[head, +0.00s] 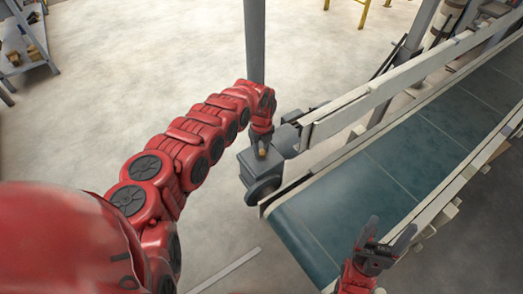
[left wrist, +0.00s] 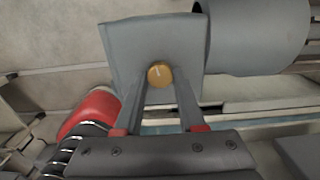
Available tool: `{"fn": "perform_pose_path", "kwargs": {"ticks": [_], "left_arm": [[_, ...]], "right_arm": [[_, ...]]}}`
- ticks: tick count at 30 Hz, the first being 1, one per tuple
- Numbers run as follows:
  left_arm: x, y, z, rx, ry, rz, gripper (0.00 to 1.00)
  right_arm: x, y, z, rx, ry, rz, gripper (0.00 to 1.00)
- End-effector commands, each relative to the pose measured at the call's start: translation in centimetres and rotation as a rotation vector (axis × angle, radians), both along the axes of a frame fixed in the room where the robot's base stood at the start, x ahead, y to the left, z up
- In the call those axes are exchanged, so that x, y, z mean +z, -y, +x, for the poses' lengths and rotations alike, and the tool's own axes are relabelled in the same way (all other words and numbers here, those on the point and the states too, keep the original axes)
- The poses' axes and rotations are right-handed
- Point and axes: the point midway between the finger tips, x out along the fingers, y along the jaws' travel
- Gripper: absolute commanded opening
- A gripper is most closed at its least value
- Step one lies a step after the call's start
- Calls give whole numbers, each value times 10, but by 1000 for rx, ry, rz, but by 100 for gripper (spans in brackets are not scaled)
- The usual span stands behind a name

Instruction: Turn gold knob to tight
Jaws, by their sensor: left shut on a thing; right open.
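The gold knob (left wrist: 159,75) is a small round disc on the face of a grey box (left wrist: 125,50) in the left wrist view. A pale mark on it runs roughly up and down. My left gripper (left wrist: 160,84) is shut on the knob, one finger on each side. In the head view the left gripper (head: 262,145) reaches down to the grey box (head: 248,165) at the conveyor's near end, and a bit of the knob (head: 262,153) shows there. My right gripper (head: 388,238) is open and empty above the conveyor belt. No tight marking can be read.
The conveyor's green belt (head: 375,185) runs up to the right between pale side rails (head: 395,75). A grey post (head: 255,40) stands behind the box. A shelf (head: 25,45) stands at far left.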

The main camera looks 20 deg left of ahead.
Motion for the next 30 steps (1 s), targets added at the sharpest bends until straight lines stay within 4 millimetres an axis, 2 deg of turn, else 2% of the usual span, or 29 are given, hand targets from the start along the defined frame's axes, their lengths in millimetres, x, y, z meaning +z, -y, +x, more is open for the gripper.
{"fn": "perform_pose_path", "kwargs": {"ticks": [12, 30], "left_arm": [[-1, 0, 0, -211, -1, -1, 0], [0, 0, -1, -251, -2, -1, 0]], "right_arm": [[-7, 0, 0, 0, 0, 0, 72], [-8, 0, 0, 0, 0, 0, 72]]}}
